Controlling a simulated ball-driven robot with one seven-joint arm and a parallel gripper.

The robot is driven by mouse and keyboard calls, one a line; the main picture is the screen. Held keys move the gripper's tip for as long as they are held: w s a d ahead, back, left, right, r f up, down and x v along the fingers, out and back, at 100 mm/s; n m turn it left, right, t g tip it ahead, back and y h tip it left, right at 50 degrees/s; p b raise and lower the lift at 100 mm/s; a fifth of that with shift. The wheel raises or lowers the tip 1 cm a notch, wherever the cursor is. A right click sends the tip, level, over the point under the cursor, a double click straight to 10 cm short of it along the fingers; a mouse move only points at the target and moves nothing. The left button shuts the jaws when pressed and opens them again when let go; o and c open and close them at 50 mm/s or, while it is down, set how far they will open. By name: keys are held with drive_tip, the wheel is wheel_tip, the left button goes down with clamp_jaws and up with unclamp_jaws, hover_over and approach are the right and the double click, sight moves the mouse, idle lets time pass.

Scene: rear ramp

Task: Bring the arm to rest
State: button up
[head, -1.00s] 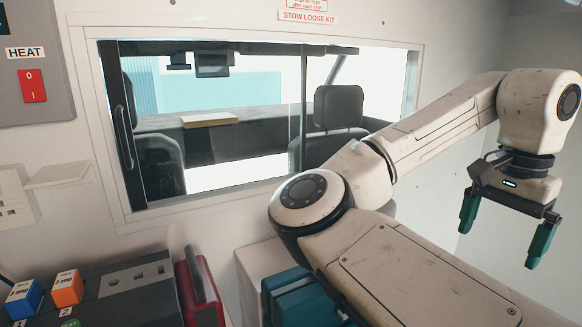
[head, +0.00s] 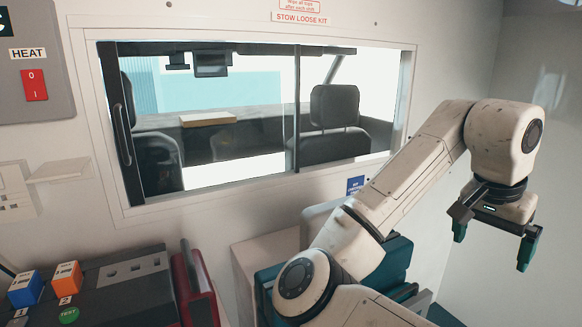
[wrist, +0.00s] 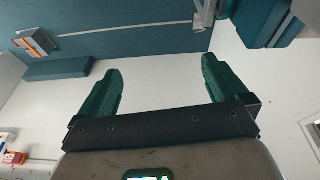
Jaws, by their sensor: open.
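My gripper (head: 492,247) hangs at the right of the head view, its two green fingers pointing down and apart, with nothing between them. The wrist view also shows my gripper (wrist: 162,85) open and empty, with pale surface behind the fingers. My arm is bent, rising from the bottom middle to a high joint at the right and then dropping to the gripper. No touching between the gripper and any other thing shows.
A window (head: 240,195) fills the wall ahead. At lower left are a dark console (head: 125,300), a blue box (head: 26,290), an orange box (head: 66,278) and a red case (head: 196,290). A teal case (head: 397,262) stands behind my arm. Space around my gripper looks clear.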

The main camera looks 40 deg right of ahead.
drive_tip(key=w+a+f+n+t+h, duration=0.25)
drive_tip(key=w+f+n, duration=0.3)
drive_tip(key=f, duration=0.35)
drive_tip(key=w+a+f+n+t+h, duration=0.1)
drive_tip(key=w+a+f+n+h, duration=0.2)
drive_tip(key=f+n, duration=0.5)
drive_tip(key=s+a+f+n+y, duration=0.2)
drive_tip(key=s+a+f+y, duration=0.2)
drive_tip(key=a+f, duration=0.6)
drive_tip(key=s+a+f+n+g+y, duration=0.1)
drive_tip(key=s+a+f+n+y, duration=0.2)
drive_tip(key=s+a+f, duration=0.3)
drive_tip(key=a+f+y, duration=0.1)
drive_tip(key=a+f, duration=0.4)
drive_tip(key=a, duration=0.1)
drive_tip(key=shift+s+f+n, duration=0.2)
drive_tip(key=shift+n, duration=0.15)
